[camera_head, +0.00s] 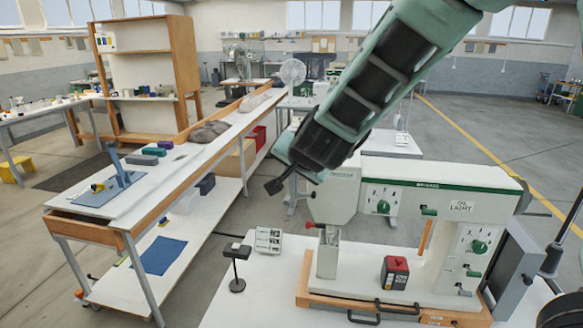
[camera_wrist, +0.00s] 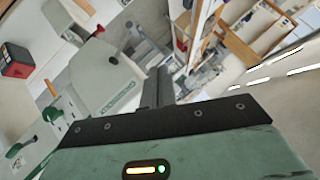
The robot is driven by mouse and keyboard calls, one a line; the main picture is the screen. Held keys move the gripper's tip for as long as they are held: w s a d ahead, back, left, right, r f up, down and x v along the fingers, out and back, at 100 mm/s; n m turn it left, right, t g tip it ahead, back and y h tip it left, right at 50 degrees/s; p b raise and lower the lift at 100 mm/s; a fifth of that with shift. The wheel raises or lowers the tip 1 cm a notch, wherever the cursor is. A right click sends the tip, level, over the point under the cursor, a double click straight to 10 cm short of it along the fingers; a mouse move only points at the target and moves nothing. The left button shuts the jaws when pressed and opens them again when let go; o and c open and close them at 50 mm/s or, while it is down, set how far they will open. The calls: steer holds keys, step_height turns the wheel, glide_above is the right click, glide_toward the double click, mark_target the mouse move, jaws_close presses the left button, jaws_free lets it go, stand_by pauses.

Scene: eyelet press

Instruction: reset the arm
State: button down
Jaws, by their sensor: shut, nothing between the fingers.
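My green arm comes down from the top right in the head view. My gripper (camera_head: 276,186) is shut and empty. It hangs in the air, in the picture just left of the head of the cream eyelet press (camera_head: 340,192). In the wrist view the shut fingers (camera_wrist: 158,88) show as a dark bar beside the press head (camera_wrist: 105,78). The press has green knobs and an "OIL LIGHT" label, and stands on a wooden base on the white table (camera_head: 250,300). Part of the press's upper edge is near my arm in the picture; I cannot tell the gap.
A red and black box (camera_head: 395,272) sits at the press; it also shows in the wrist view (camera_wrist: 17,60). A small black stand (camera_head: 237,265) and a panel (camera_head: 269,240) are on the table. A long workbench (camera_head: 195,150) runs along the left. Open floor lies at the right rear.

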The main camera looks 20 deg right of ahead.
steer(key=s+a+f+n+g+y+b, duration=0.25)
steer(key=s+a+f+n, duration=0.2)
steer(key=s, duration=0.25)
steer(key=s+a+f+n+g+y+b, duration=0.2)
steer(key=s+a+f+n+g+b, duration=0.15)
steer(key=s+a+f, duration=0.35)
steer(key=s+d+f+n+g+h+b, duration=0.1)
steer(key=s+d+f+n+g+b, duration=0.1)
steer(key=s, duration=0.7)
steer(key=s+d+f+n+g+h+b, duration=0.2)
steer(key=s+n, duration=0.4)
steer(key=s, duration=0.4)
step_height(320, 180, down, 2)
steer(key=shift+s+d+f+g+b, duration=0.15)
steer(key=shift+d+g+b, duration=0.15)
steer(key=shift+d+b, duration=0.55)
steer(key=shift+h, duration=0.25)
